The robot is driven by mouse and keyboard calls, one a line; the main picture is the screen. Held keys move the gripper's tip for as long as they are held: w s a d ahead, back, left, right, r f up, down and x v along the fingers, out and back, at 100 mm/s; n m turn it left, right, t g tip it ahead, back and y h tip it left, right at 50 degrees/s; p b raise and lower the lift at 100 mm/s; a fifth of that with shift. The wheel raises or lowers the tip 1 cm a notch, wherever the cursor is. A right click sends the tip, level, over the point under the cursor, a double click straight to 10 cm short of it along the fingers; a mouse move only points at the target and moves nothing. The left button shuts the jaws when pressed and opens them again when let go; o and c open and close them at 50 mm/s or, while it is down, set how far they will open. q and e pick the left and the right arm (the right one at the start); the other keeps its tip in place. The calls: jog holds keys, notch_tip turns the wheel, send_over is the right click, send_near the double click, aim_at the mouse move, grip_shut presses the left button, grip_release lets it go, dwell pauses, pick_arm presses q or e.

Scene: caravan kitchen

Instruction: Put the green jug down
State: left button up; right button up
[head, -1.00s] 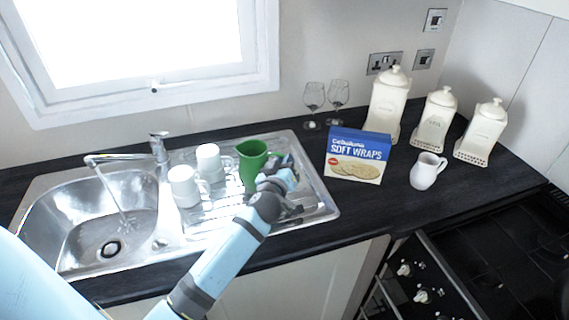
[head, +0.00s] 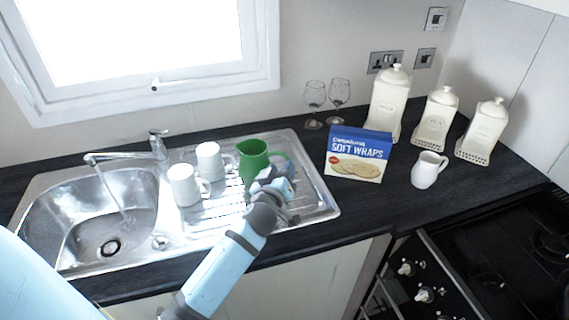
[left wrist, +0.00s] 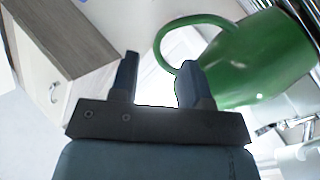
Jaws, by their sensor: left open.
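The green jug (head: 252,162) stands upright on the ribbed metal drainboard (head: 315,205), right of two white mugs. My left gripper (head: 276,182) is beside it, on the near right side, and hides part of its lower body. In the left wrist view the jug (left wrist: 262,62) lies at upper right, with its curved handle reaching toward my fingers. My left gripper (left wrist: 158,82) is open there; the right-hand finger overlaps the handle's lower end. I cannot tell whether it touches. My right gripper is not in view.
White mugs (head: 184,186) (head: 209,160) stand close left of the jug. The sink (head: 105,225) and tap (head: 158,148) are farther left. A wraps box (head: 357,157), white jug (head: 427,170), two glasses (head: 314,98) and several canisters (head: 388,102) stand right. The front counter is clear.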

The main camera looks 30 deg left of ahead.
pick_arm(q)
jog(key=b+v, duration=0.1)
jog(key=v, duration=0.7)
dwell(0.4)
